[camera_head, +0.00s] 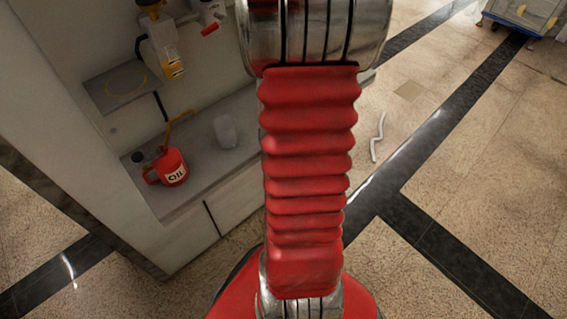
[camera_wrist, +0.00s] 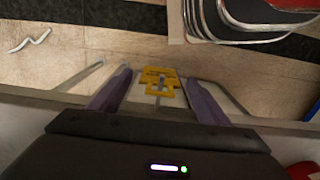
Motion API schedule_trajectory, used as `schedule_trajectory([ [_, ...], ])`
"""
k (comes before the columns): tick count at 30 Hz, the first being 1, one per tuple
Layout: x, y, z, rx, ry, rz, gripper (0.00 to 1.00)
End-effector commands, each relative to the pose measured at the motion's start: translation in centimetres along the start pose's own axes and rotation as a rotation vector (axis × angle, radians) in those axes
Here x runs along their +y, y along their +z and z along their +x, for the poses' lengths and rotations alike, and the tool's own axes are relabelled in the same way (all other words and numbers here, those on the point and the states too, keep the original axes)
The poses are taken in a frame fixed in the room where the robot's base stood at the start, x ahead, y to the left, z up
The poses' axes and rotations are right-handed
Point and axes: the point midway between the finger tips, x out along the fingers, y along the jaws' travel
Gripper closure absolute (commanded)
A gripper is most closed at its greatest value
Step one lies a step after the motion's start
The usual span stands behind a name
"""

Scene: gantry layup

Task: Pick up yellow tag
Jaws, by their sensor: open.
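The yellow tag (camera_wrist: 160,82) shows in the wrist view as a flat yellow piece with cut-outs and dark marks. It lies between the two purple fingers of my gripper (camera_wrist: 158,76) in the picture. The fingers are apart, and I see a gap on both sides of the tag, so it is not clamped. I cannot tell how far beyond or below the fingertips it is. In the head view my gripper is hidden behind my red arm, and I cannot tell the tag there for sure.
In the head view, a red oil can (camera_head: 172,168) and a translucent container (camera_head: 225,131) stand on a grey counter at left. A shelf (camera_head: 115,85) and a yellow-and-white device (camera_head: 163,45) are on the wall above. The floor at right is mostly clear around a grey bent strip (camera_head: 377,137).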

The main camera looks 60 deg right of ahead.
Motion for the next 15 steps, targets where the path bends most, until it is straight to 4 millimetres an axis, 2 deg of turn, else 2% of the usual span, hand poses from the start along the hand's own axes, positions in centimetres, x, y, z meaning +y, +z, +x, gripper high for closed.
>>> schedule_trajectory([
  [6,0.0,0.0,2.0,-0.001,-0.001,0.000,0.30],
  [15,0.0,0.0,2.2,0.000,0.000,0.000,0.30],
])
